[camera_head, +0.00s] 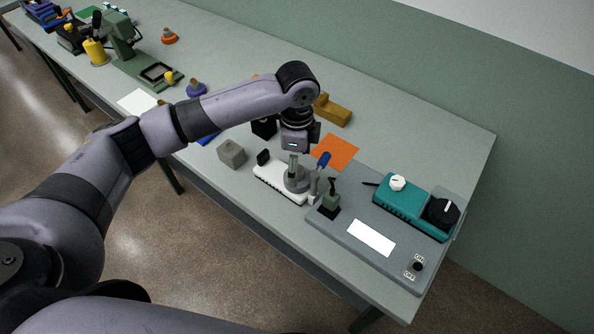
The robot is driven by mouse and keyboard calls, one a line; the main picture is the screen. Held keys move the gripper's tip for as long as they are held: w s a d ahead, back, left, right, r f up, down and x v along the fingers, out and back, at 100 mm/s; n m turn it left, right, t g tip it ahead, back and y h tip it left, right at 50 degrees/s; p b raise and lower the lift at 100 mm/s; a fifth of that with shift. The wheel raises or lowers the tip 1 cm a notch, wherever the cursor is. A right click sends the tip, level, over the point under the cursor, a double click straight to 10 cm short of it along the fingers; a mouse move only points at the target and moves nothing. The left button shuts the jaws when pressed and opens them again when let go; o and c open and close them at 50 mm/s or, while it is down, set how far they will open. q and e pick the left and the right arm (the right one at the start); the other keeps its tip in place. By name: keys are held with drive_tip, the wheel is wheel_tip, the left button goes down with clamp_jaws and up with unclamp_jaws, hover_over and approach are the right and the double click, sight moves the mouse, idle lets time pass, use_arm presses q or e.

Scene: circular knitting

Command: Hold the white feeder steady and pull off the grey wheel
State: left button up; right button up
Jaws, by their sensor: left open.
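The white feeder (267,180) is a low white base on the table in the middle of the view. My left gripper (293,158) hangs from above, directly over the post and wheel. It is open. Whether its fingers touch the post cannot be told at this size. A small black knob (263,157) stands at the feeder's left end. My right gripper is not in view.
A grey board with a teal device (400,208) and an on/off switch lies close on the right. A grey block (231,153) stands left of the feeder, an orange sheet (335,152) behind it. The table's front edge is near.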

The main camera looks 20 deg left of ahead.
sight(303, 181)
use_arm(q)
wheel_tip(303, 181, down, 4)
drive_tip(key=shift+f, duration=0.1)
drive_tip(key=shift+f+p, duration=0.35)
drive_tip(key=shift+f, duration=0.2)
drive_tip(key=shift+c, duration=0.2)
